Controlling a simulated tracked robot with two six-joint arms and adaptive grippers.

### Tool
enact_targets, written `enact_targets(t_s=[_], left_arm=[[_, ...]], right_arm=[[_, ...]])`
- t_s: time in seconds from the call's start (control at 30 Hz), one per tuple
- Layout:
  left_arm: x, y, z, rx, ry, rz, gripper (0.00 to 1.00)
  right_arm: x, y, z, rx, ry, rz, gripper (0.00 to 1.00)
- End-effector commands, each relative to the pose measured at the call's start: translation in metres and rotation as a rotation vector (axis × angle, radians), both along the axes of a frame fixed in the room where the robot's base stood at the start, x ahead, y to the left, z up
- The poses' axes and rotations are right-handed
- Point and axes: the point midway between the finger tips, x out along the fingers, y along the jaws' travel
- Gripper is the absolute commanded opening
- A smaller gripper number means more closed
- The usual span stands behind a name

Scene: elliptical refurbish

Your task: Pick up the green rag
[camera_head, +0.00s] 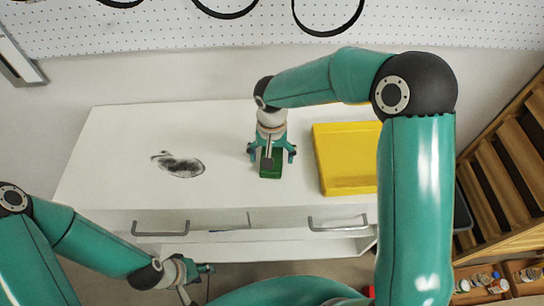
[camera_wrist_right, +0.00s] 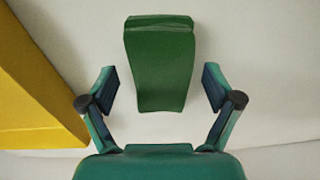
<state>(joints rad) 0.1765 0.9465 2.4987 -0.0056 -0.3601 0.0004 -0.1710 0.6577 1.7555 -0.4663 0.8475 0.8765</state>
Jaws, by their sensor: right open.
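The green rag (camera_head: 271,171) is a small folded block lying on the white cabinet top, left of the yellow tray. My right gripper (camera_head: 271,157) is over it, pointing down, with its fingers spread to either side. In the right wrist view the rag (camera_wrist_right: 160,65) lies between and beyond the open fingers (camera_wrist_right: 159,82), with a gap on both sides. Nothing is held in the right gripper. My left gripper (camera_head: 197,277) is low at the front of the cabinet, below the drawers, away from the rag. Its finger opening is unclear.
The yellow tray (camera_head: 345,190) sits close to the right of the rag, and its edge also shows in the right wrist view (camera_wrist_right: 35,100). Wooden shelving (camera_head: 510,170) stands at right.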

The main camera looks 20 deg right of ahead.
Motion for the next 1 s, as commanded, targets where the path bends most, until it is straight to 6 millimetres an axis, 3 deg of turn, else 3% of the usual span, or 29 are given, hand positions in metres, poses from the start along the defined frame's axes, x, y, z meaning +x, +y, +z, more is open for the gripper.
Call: enact_targets(t_s=[0.23,0.6,1.0], left_arm=[[-0.0001,-0.0001,-0.0001,0.000,0.000,0.000,0.40],[-0.0001,0.0000,0.0000,0.000,0.000,0.000,0.40],[-0.0001,-0.0001,-0.0007,0.000,0.000,0.000,0.40]], right_arm=[[0.0002,0.0000,-0.0015,0.001,-0.001,0.000,0.88],[0.0002,0.0000,-0.0011,0.001,-0.001,0.000,0.28],[0.0005,-0.0003,0.0048,0.000,-0.002,-0.001,0.27]])
